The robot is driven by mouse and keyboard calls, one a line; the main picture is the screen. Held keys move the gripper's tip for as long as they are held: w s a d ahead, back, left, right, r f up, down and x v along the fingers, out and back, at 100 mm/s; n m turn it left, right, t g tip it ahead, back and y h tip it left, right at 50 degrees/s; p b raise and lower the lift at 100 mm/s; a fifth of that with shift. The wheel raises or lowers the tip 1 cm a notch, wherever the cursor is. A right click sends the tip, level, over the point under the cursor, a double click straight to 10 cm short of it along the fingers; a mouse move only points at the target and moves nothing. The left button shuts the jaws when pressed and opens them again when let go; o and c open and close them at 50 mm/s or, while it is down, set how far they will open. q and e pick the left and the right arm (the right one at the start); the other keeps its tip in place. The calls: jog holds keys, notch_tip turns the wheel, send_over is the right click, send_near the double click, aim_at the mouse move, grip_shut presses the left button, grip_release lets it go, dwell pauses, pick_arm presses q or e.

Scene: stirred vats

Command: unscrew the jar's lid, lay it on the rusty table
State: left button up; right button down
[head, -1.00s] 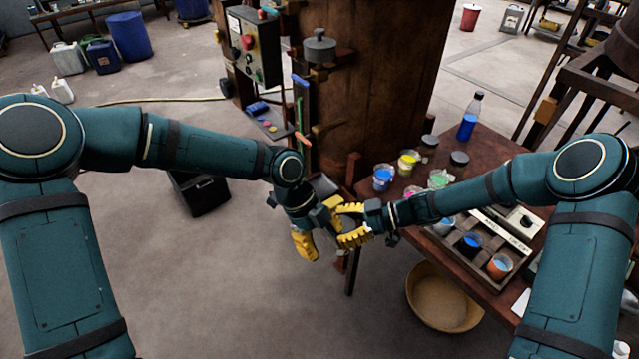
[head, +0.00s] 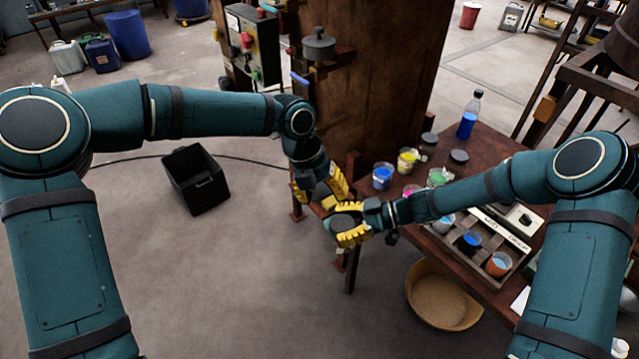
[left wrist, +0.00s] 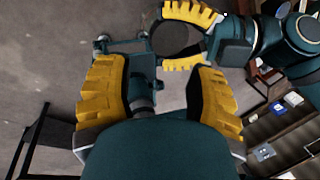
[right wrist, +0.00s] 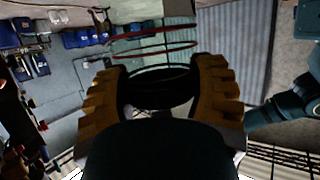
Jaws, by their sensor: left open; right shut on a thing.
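My right gripper (head: 340,222) is shut on the jar (head: 329,226) and holds it in the air left of the rusty table (head: 497,148). The jar's round dark lid (head: 346,219) faces up between the yellow fingers; it also shows in the left wrist view (left wrist: 176,39). In the right wrist view a dark shape (right wrist: 155,90), the jar, fills the gap between the fingers. My left gripper (head: 320,196) is open and empty, just behind and above the jar, apart from the lid. Most of the jar's body is hidden by the right fingers.
The table carries several paint pots (head: 383,176), a blue bottle (head: 468,117), dark round lids or tins (head: 459,157) and a compartment tray (head: 462,262). A black crate (head: 196,180) and a tan basin (head: 445,295) are on the floor.

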aim_at(335, 225)
pick_arm(q)
jog(key=x, duration=0.9)
grip_shut()
jog(key=shift+s+d, duration=0.1)
jog(key=shift+s, duration=0.05)
jog(key=n, duration=0.2)
jog(key=s+n+t, duration=0.1)
jog(key=n, duration=0.1)
jog(key=shift+d, duration=0.1)
jog(key=shift+w+f, duration=0.1)
dwell(1.1)
jog(key=shift+c, duration=1.8)
grip_release()
